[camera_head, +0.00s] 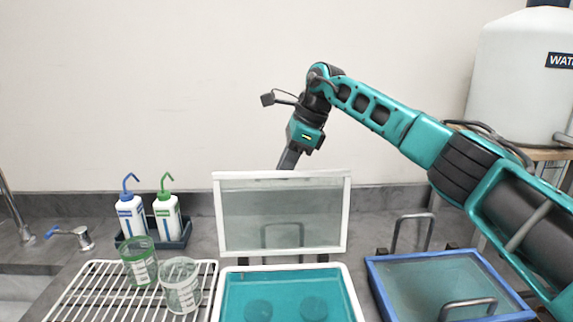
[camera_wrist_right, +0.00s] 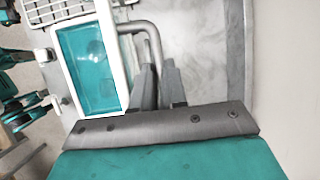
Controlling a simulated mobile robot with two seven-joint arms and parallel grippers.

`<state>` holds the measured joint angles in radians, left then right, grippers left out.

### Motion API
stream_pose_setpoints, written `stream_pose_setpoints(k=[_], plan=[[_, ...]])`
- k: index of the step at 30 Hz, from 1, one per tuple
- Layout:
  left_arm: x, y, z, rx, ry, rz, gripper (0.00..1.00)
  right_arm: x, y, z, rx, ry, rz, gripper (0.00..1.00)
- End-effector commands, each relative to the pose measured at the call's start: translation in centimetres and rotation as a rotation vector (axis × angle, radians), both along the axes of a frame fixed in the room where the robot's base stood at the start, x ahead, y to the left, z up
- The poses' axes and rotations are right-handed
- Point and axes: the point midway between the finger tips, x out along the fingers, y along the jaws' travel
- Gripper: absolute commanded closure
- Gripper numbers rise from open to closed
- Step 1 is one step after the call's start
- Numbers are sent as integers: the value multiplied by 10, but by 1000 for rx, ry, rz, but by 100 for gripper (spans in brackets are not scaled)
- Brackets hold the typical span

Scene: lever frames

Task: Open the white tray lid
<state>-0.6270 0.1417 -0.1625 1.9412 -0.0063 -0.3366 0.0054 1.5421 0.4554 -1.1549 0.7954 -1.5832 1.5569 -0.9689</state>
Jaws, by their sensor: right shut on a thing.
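The white tray lid (camera_head: 281,176), a clear panel in a white frame, stands raised and nearly upright at the back edge of the white tray (camera_head: 228,268), which shows a teal inside with two round shapes. My right gripper (camera_head: 287,162) reaches down behind the lid, its fingertips hidden there in the head view. In the right wrist view my right gripper (camera_wrist_right: 157,76) is shut on the grey lid handle (camera_wrist_right: 152,38). The lid's white frame (camera_wrist_right: 112,50) shows beside the handle there. My left gripper is not in view.
A blue tray with a closed lid (camera_head: 420,284) sits to the right. A wire rack (camera_head: 80,297) holds two beakers (camera_head: 181,284) on the left, with two wash bottles (camera_head: 131,216) behind. A large water container (camera_head: 510,85) stands at the back right.

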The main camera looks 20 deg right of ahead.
Motion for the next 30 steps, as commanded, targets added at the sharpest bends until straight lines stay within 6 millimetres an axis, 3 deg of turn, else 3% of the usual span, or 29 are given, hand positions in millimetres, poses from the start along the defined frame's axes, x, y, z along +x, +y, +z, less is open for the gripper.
stream_pose_setpoints(k=[1, 8, 9, 17, 25, 30], plan=[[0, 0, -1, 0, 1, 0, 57, -3, 0, -12, -13, 24, 8, 100], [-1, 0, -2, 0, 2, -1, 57, -3, 0, -12, -13, 24, 8, 100], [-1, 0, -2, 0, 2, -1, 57, -3, 0, -12, -13, 24, 8, 86], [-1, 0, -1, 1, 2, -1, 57, -2, 0, -9, -8, 17, 4, 62], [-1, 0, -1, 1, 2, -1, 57, -2, -1, -4, -5, 12, 3, 62], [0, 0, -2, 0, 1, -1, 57, -4, -8, 14, -5, 9, 0, 62]])
